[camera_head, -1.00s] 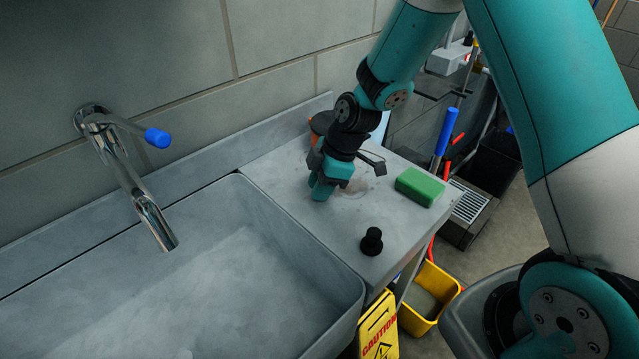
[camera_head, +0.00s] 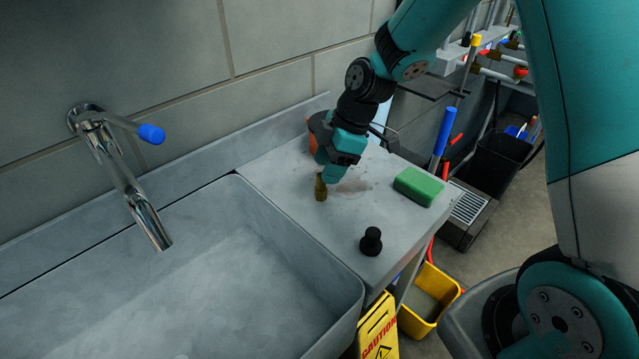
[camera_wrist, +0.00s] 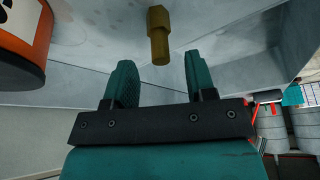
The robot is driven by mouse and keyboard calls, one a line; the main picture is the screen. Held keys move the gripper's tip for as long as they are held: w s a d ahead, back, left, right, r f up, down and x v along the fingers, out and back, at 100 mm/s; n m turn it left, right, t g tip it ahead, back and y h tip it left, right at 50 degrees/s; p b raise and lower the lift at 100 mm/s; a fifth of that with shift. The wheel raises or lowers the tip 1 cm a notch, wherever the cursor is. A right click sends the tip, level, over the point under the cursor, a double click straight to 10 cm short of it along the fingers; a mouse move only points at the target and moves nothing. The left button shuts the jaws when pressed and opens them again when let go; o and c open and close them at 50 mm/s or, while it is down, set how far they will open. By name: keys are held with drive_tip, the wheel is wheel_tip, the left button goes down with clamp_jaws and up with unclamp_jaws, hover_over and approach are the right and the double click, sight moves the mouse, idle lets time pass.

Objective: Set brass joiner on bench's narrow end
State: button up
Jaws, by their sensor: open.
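The brass joiner (camera_head: 320,187) stands upright on the grey bench end (camera_head: 290,190) beside the sink, near the sink's far right corner. My gripper (camera_head: 325,168) is just above and behind it, with a small gap to it. In the wrist view the brass joiner (camera_wrist: 158,36) lies beyond the fingertips, between their lines, and touches neither finger. My gripper (camera_wrist: 155,75) is open and empty there, with its two teal fingers apart.
A green sponge (camera_head: 418,186) and a black stopper (camera_head: 371,241) sit on the bench end. An orange container (camera_head: 314,130) stands by the wall behind my gripper and shows large in the wrist view (camera_wrist: 25,45). The sink (camera_head: 200,270) is left, with a tap (camera_head: 125,185) above.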

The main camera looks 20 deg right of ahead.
drive_tip(key=v, duration=0.6)
drive_tip(key=s+a+r+m, duration=0.2)
drive_tip(key=s+r+m, duration=0.1)
drive_tip(key=s, duration=0.4)
drive_tip(key=s+a+r+m, duration=0.2)
drive_tip(key=s+a+m, duration=0.1)
drive_tip(key=s, duration=0.5)
drive_tip(key=s+a+r+m, duration=0.3)
drive_tip(key=s, duration=0.5)
drive_tip(key=shift+a+r+g+b, duration=0.15)
drive_tip(key=shift+r+g+b, duration=0.15)
drive_tip(key=shift+r+b, duration=0.1)
